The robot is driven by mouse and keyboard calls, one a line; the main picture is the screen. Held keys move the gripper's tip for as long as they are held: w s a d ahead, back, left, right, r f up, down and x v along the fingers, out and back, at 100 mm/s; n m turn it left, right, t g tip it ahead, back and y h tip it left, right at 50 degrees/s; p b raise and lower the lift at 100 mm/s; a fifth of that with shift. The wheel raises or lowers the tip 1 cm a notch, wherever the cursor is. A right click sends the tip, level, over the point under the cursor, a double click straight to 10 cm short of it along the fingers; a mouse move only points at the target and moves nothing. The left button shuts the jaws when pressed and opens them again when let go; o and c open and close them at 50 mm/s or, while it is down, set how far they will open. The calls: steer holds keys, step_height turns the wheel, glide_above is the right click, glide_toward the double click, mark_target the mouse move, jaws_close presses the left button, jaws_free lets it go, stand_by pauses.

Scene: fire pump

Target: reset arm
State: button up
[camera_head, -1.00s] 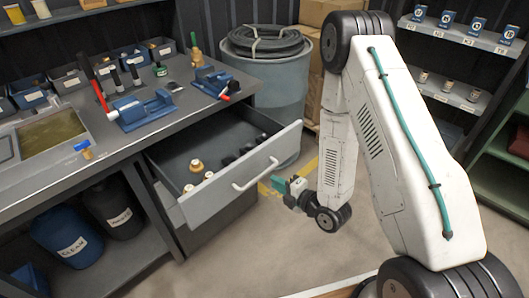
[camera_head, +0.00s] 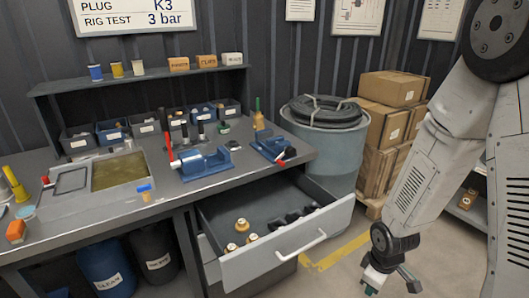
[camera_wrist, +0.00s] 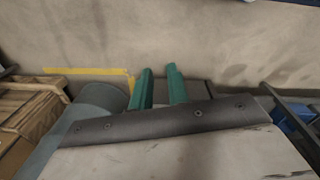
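My arm (camera_head: 432,170) hangs down at the right of the head view, with my gripper (camera_head: 372,287) low near the bottom edge, to the right of the open drawer and apart from it. In the wrist view my gripper (camera_wrist: 160,72) shows two green fingers with a narrow gap between them and nothing visible in it. The open grey drawer (camera_head: 290,250) has a pale handle and holds several brass pieces (camera_head: 242,226) and dark pieces (camera_head: 297,214).
The workbench (camera_head: 85,230) at left carries blue vises (camera_head: 207,163), a tray of murky liquid (camera_head: 118,172) and small bins. A blue barrel (camera_head: 330,165) with coiled hose and stacked cartons (camera_head: 392,90) stand behind. Floor (camera_head: 345,270) is clear between drawer and arm.

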steer(key=s+r+m, duration=0.3)
steer(key=s+r, duration=0.2)
steer(key=r, duration=0.6)
steer(key=s+a+r+m, duration=0.1)
steer(key=s+r+m, duration=0.2)
steer(key=s+r, duration=0.3)
steer(key=s+a+r+m, duration=0.1)
steer(key=s+r, duration=0.5)
steer(key=r, duration=1)
steer(key=shift+s+a+m+t, duration=0.15)
steer(key=shift+a+m+t, duration=0.15)
steer(key=shift+m, duration=0.6)
